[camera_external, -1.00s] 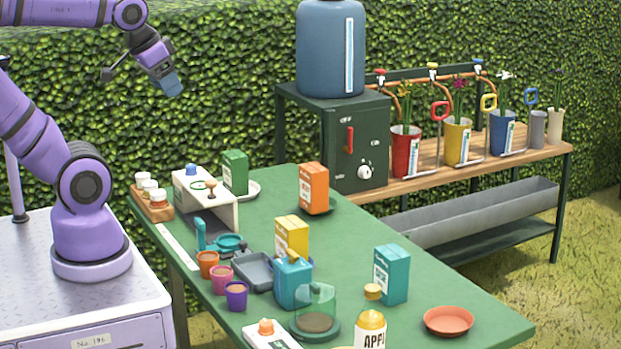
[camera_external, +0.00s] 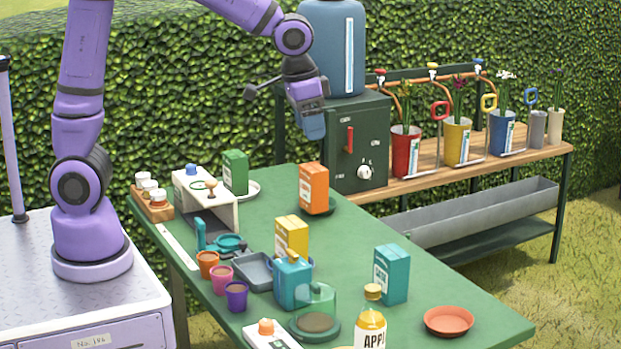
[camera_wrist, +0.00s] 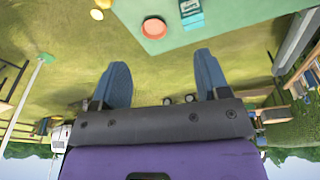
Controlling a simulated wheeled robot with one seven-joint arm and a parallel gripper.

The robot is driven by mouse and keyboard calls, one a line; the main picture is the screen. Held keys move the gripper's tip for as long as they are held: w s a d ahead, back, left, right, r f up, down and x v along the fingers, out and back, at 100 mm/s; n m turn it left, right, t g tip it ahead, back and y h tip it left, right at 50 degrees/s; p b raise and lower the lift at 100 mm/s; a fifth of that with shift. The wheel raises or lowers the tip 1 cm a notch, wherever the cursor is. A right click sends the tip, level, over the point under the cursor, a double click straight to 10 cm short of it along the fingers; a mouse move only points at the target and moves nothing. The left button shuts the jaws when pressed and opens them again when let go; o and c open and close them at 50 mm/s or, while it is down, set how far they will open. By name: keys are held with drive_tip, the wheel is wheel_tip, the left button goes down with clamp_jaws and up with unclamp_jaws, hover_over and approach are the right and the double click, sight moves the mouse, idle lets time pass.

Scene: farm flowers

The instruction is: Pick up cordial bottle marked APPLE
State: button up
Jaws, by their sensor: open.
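The cordial bottle marked APPLE (camera_external: 370,331) stands upright at the near edge of the green table in the external view. It is amber with a gold cap and a pale label; its lower part is cut off by the frame. A yellow shape at the top of the wrist view (camera_wrist: 97,14) may be this bottle, but it is too cropped to be sure. My gripper (camera_external: 312,128) is high above the table's far side, well away from the bottle. In the wrist view its two blue fingers (camera_wrist: 163,72) are wide apart with nothing between them.
A teal box (camera_external: 391,274) and a terracotta saucer (camera_external: 449,321) stand near the bottle. An orange box (camera_external: 313,188) stands farther back. The table's right side is mostly clear.

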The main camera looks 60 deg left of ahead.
drive_tip(key=w+d+f+m+g, duration=0.1)
drive_tip(key=w+d+f, duration=0.2)
drive_tip(key=d+f, duration=0.8)
drive_tip(key=m+g+y, duration=0.1)
hover_over(374, 288)
drive_tip(key=f, duration=0.7)
drive_tip(key=shift+w+f, duration=0.25)
drive_tip(key=shift+f, duration=0.15)
wheel_tip(374, 288, down, 6)
drive_tip(key=shift+s+d+r, duration=0.1)
drive_tip(key=shift+r, duration=0.1)
drive_tip(key=shift+s+f, duration=0.2)
drive_tip(key=shift+f, duration=2.5)
clamp_jaws()
